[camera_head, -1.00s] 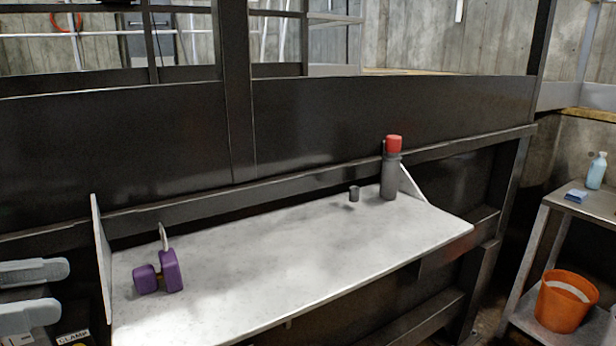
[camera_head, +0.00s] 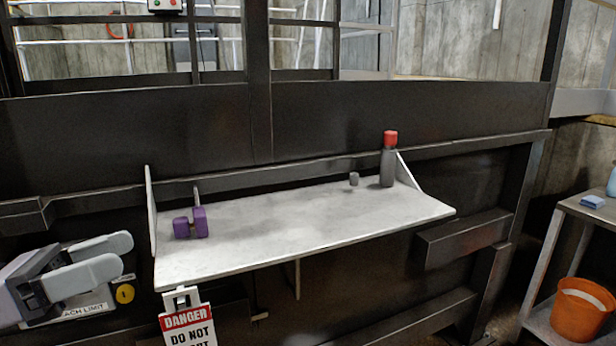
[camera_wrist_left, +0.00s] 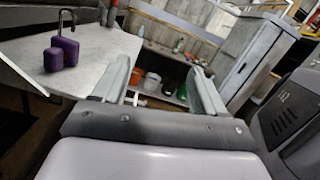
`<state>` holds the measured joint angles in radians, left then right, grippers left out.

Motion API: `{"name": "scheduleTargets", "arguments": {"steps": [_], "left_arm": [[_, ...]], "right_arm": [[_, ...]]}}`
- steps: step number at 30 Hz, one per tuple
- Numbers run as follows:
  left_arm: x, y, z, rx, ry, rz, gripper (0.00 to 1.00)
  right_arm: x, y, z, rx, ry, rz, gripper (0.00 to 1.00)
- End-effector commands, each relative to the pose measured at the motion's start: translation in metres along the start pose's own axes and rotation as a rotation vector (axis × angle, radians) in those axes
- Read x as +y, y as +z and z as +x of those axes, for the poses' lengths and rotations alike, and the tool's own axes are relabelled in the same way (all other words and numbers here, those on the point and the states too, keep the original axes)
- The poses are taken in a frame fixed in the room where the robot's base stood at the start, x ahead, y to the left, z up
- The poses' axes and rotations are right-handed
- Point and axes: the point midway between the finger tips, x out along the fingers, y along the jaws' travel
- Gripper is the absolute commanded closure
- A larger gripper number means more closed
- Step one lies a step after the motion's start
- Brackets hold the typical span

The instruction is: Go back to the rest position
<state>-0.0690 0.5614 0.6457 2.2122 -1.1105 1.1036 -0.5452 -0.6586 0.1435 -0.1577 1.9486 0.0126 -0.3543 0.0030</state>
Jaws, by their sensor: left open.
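My left gripper (camera_head: 128,262) is at the lower left of the head view, its two grey fingers apart with nothing between them. It stands left of the white shelf (camera_head: 330,230), clear of it. In the left wrist view its fingers (camera_wrist_left: 160,85) are also spread and empty. A purple padlock (camera_head: 190,223) stands near the shelf's left end; it also shows in the left wrist view (camera_wrist_left: 62,52). My right gripper is not in view.
A danger sign (camera_head: 187,322) hangs below the shelf's front left. An orange bucket (camera_head: 582,310) sits on the side table's lower level at right.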

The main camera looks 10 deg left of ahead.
Motion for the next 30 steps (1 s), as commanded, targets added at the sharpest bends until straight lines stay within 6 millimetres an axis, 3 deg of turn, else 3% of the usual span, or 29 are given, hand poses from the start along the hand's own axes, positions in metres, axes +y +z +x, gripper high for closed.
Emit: {"name": "scheduleTargets", "arguments": {"steps": [5,9,16,23,26,30], "left_arm": [[0.004,0.018,0.010,-0.294,0.014,-0.267,0.28],[0.019,0.025,0.007,-0.515,0.055,-0.507,0.28],[0.058,0.004,-0.011,-0.845,0.190,-0.939,0.28],[0.092,-0.065,-0.034,-1.123,0.423,-1.393,0.28],[0.097,-0.109,-0.042,-1.220,0.561,-1.589,0.28],[0.088,-0.177,-0.052,-1.328,0.796,-1.851,0.28]], "right_arm": [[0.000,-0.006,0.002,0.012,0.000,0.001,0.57],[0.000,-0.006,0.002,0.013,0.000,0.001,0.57],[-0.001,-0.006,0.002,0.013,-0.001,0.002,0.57],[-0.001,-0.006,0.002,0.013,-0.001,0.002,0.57],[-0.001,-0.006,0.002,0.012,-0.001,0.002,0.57],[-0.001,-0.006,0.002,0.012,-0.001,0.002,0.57]]}}
